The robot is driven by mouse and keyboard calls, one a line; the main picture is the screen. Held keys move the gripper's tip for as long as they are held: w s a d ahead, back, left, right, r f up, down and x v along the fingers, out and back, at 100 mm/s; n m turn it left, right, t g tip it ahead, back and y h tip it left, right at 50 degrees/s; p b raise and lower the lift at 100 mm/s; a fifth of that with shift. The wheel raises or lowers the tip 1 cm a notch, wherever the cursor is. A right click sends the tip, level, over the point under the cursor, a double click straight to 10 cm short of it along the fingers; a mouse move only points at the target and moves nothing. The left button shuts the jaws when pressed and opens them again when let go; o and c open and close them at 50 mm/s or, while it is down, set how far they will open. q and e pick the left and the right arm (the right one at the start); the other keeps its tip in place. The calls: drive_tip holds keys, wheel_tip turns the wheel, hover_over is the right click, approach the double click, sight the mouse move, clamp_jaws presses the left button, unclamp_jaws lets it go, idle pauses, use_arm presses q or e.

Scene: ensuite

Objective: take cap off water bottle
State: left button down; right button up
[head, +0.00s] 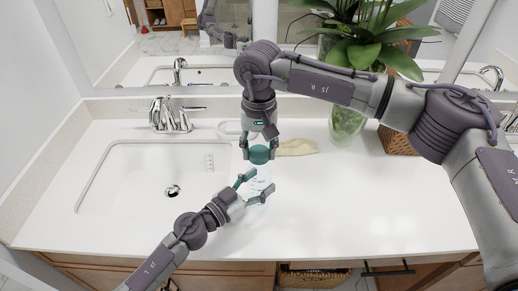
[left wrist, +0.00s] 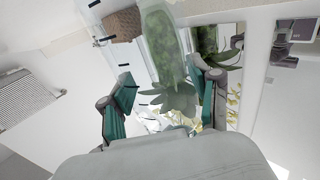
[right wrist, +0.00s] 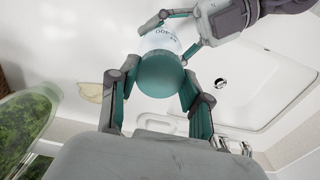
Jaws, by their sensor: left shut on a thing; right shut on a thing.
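The water bottle (head: 257,172) is clear with dark markings and stands upright over the white counter, faint against it. Its round teal cap (head: 260,154) also shows in the right wrist view (right wrist: 160,75). My right gripper (head: 260,150) comes down from above, shut on the cap with a finger on each side. My left gripper (head: 257,186) is shut on the bottle's body from the front, below the cap. In the left wrist view, the see-through bottle's markings show between and beyond the fingers. I cannot tell whether cap and neck are still joined.
A white sink (head: 130,180) with a chrome faucet (head: 172,115) is on the left. A beige cloth (head: 296,147) lies behind the bottle to the right. A glass vase (head: 346,125) with a plant and a wicker basket (head: 398,140) stand behind. The counter's right front is clear.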

sight(259, 152)
drive_tip(key=shift+r, duration=2)
use_arm(q)
drive_tip(key=shift+c, duration=0.9)
unclamp_jaws()
